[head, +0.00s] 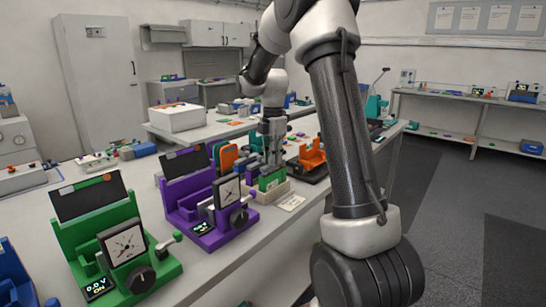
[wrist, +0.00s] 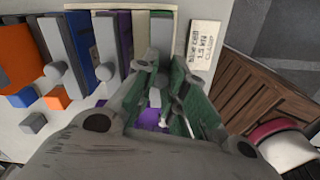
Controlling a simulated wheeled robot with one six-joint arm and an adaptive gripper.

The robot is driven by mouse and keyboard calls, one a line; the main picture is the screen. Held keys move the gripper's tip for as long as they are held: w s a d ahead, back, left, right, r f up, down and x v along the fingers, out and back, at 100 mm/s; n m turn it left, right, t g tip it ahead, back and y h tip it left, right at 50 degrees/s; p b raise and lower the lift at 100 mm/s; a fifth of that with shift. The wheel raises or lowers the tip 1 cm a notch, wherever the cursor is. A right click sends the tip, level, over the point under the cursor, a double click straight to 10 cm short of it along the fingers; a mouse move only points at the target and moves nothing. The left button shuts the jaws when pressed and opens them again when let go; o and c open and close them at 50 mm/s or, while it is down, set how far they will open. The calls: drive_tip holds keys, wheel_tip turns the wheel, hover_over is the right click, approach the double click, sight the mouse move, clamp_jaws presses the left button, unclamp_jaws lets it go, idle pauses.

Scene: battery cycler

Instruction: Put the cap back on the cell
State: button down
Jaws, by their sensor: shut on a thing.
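My gripper (head: 272,146) points down over a green block (head: 272,179) that stands in a cream holder (head: 274,192) on the bench. In the wrist view my gripper (wrist: 160,62) has its fingers close together, shut on a small piece that I take for the cap; the fingers mostly hide it. The green block (wrist: 161,32) shows just beyond the fingertips in the wrist view, inside the cream frame. I take this block for the cell. I cannot tell whether the held piece touches it.
A purple fixture with a dial (head: 187,196) and a green one (head: 78,232) stand left of my gripper. An orange fixture (head: 312,155) stands close on the right. A paper label (head: 291,203) lies by the holder. The floor aisle at right is clear.

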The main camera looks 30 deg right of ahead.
drive_tip(key=shift+f, duration=0.4)
idle(0.6)
drive_tip(key=c, duration=0.9)
unclamp_jaws()
drive_tip(key=shift+r, duration=3.55)
drive_tip(key=shift+c, duration=0.4)
clamp_jaws()
